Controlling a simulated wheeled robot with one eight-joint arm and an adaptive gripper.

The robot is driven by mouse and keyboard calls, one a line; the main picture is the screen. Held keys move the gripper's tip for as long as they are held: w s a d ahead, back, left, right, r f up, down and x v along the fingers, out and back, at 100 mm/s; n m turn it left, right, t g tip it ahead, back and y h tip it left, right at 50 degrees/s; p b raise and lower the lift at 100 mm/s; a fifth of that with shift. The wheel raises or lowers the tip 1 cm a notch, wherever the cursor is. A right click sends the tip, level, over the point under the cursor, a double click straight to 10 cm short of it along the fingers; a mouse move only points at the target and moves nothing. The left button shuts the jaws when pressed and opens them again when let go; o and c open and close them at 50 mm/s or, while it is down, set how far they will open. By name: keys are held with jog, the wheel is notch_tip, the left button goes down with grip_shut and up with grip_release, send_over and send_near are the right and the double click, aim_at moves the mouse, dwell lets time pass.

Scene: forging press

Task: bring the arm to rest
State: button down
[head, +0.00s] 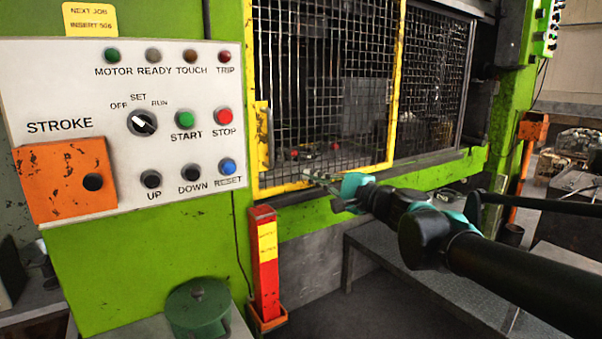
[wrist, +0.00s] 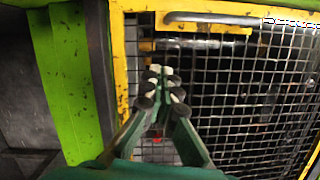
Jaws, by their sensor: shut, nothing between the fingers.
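My gripper (head: 322,181) is in front of the lower part of the press's mesh guard, at the end of my arm, which reaches in from the right. In the wrist view my gripper (wrist: 157,82) is shut, its fingertips together with nothing between them. The yellow-framed mesh guard (wrist: 255,110) lies behind the fingers. I cannot tell whether the fingertips touch it. The guard (head: 330,70) looks closed in the head view.
A white control panel (head: 90,115) with buttons and a selector knob is at the left. A red post (head: 265,255) with a yellow label stands below the guard's left corner. A green round object (head: 197,308) is at the bottom. A grey bench (head: 440,280) is below my arm.

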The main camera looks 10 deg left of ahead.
jog(key=s+d+f+n+g+h, duration=0.2)
jog(key=d+f, duration=0.1)
jog(key=f, duration=0.6)
jog(key=s+d+f+n+g+h, duration=0.2)
jog(key=f+n+h, duration=0.1)
jog(key=f, duration=0.5)
jog(key=s+d+f+n+g+h, duration=0.1)
jog(key=s+d+f+n+h, duration=0.15)
jog(key=f, duration=0.65)
jog(key=s+d+f+n+g+h, duration=0.1)
jog(key=s+d+f+h, duration=0.2)
jog(key=d+f, duration=0.3)
jog(key=s+d+f+n+g+h, duration=0.1)
jog(key=s+d+f+h, duration=0.2)
jog(key=d+f, duration=0.3)
jog(key=d+h, duration=0.1)
jog(key=d, duration=0.2)
jog(key=shift+d+f+g, duration=0.2)
jog(key=shift+d+g, duration=0.1)
jog(key=shift+d, duration=0.05)
